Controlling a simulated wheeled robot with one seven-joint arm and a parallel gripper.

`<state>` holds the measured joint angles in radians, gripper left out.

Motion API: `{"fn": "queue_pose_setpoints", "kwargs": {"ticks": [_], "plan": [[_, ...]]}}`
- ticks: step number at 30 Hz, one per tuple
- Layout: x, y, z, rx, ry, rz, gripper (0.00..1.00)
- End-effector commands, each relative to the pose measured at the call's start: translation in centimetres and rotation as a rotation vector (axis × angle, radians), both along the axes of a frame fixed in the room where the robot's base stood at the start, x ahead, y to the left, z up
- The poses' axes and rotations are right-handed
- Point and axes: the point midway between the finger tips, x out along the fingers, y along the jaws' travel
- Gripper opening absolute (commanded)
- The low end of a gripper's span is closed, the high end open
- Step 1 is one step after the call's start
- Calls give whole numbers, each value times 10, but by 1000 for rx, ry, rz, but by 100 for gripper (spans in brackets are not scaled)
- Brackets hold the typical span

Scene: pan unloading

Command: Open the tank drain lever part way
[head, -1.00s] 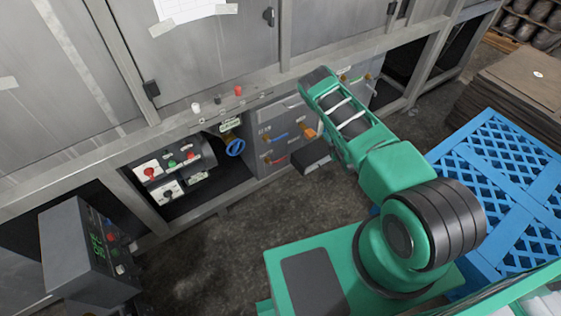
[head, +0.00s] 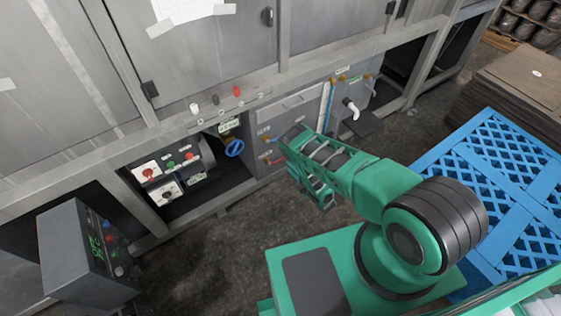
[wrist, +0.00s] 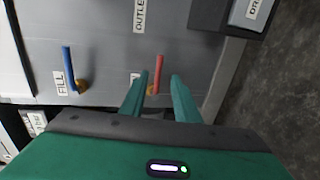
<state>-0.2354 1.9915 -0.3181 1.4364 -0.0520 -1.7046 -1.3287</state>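The red lever (wrist: 158,73) stands out from the grey panel in the wrist view, with a brass fitting at its base. The label beside it is mostly hidden by a finger. My gripper (wrist: 159,78) is open, with one green finger on each side of the red lever and a visible gap to each. I cannot tell how deep the lever sits between them. A blue lever (wrist: 68,68) labelled FILL is to the left. In the head view my arm covers part of the panel (head: 297,112), and my fingertips are hidden.
A white spout (head: 351,108) and more valves are on the panel to the right. A blue pallet (head: 500,190) stands at the right. The floor in front is open.

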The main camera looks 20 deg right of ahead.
Motion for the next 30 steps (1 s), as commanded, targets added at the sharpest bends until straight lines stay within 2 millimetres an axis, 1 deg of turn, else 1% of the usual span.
{"fn": "queue_pose_setpoints", "kwargs": {"ticks": [1,6,12,18,27,28,29,30], "plan": [[9,4,-1,3,-3,2,29],[38,14,-6,2,-2,2,29],[65,23,-11,2,-2,2,29],[78,27,-14,1,0,2,29],[80,28,-14,1,0,3,29],[80,28,-14,1,0,3,24],[80,28,-14,1,0,3,17],[80,28,-14,1,0,3,7]]}}
